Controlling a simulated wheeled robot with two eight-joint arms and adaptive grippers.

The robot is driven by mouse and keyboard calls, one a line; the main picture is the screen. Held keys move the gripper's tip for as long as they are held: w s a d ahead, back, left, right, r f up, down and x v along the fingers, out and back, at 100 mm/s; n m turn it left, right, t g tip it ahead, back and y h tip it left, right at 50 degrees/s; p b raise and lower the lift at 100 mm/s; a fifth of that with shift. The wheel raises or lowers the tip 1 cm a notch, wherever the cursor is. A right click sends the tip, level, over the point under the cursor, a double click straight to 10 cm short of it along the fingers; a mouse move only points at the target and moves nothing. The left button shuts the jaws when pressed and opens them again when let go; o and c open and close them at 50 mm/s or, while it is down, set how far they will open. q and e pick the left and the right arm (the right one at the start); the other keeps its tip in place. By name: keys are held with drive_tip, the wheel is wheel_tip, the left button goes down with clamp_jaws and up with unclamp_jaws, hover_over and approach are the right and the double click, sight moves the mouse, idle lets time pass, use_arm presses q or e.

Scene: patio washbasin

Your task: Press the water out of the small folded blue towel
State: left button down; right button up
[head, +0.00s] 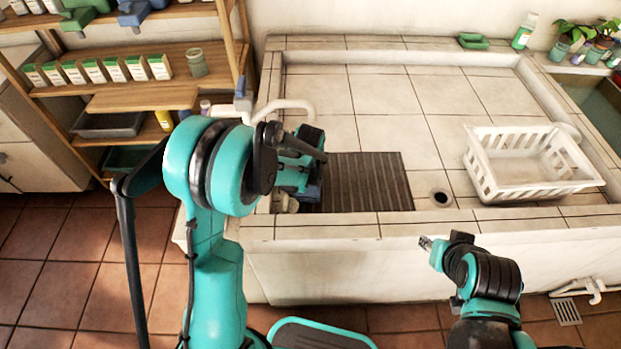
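My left arm reaches over the near left corner of the tiled basin (385,95). My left gripper (306,188) is low beside the left end of the dark ribbed washboard (365,182). Its fingers are mostly hidden by my own wrist, so I cannot tell whether they are open or hold anything. I cannot make out the small folded blue towel; a dark blue patch shows at the gripper, but I cannot tell what it is. My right gripper (427,243) is in front of the basin's front wall, apart from everything; its opening is too small to judge.
A white slotted basket (525,165) stands at the basin's right, near a round drain (441,197). A white tap pipe (285,106) is behind my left wrist. A green soap dish (472,41) and a bottle (524,31) stand on the back ledge. The basin's middle is clear.

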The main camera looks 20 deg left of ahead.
use_arm(q)
drive_tip(key=shift+f+b, duration=0.7)
drive_tip(key=shift+f, duration=0.15)
idle(0.5)
drive_tip(key=shift+s+f, duration=0.1)
drive_tip(key=shift+s, duration=0.05)
idle(2.5)
drive_tip(key=shift+r, duration=0.35)
wheel_tip(320, 180, up, 8)
drive_tip(key=p, duration=0.5)
drive_tip(key=shift+f, duration=0.25)
